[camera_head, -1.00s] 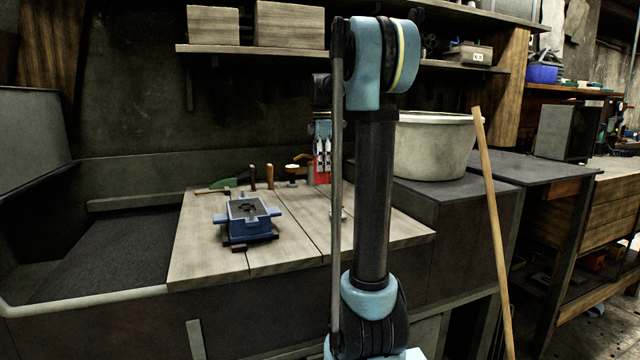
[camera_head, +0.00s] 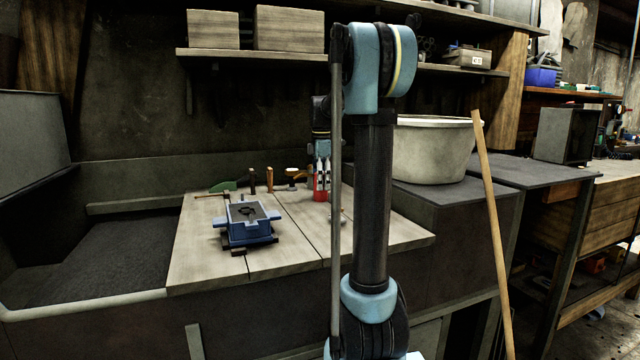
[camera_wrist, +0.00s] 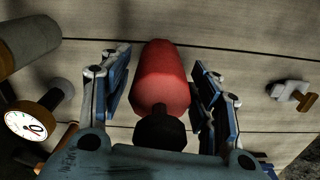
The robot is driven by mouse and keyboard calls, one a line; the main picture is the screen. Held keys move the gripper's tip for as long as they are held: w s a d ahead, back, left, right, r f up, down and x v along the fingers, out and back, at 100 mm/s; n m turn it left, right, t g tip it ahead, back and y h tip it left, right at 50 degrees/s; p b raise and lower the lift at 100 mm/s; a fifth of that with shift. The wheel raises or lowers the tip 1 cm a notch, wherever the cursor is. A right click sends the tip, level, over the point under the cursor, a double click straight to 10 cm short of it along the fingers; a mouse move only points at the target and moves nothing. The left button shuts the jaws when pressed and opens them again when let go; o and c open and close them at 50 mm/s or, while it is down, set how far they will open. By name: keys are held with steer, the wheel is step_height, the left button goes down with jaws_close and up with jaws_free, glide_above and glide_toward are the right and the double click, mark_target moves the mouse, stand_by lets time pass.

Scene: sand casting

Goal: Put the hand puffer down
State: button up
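The hand puffer (camera_head: 320,191) is red with a black part. In the head view it is upright at the back right of the wooden bench top (camera_head: 295,240), and its base appears to rest on the boards. In the wrist view its red body (camera_wrist: 161,80) lies between the two fingers, with the black part towards the palm. My gripper (camera_head: 322,168) is directly over it. In the wrist view the gripper (camera_wrist: 163,85) is open, with a narrow gap on each side of the puffer. The exact contact under the puffer is hidden.
A blue moulding flask (camera_head: 248,232) stands left on the bench. Several handled tools (camera_head: 270,178) stand along the back. A round dial gauge (camera_wrist: 28,124) is left of my gripper, and a small pale piece (camera_wrist: 293,93) is to the right. A large bucket (camera_head: 432,150) stands further right.

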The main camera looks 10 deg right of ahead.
stand_by(0.3)
step_height(320, 180, up, 12)
steer(key=shift+r, duration=0.1)
stand_by(0.5)
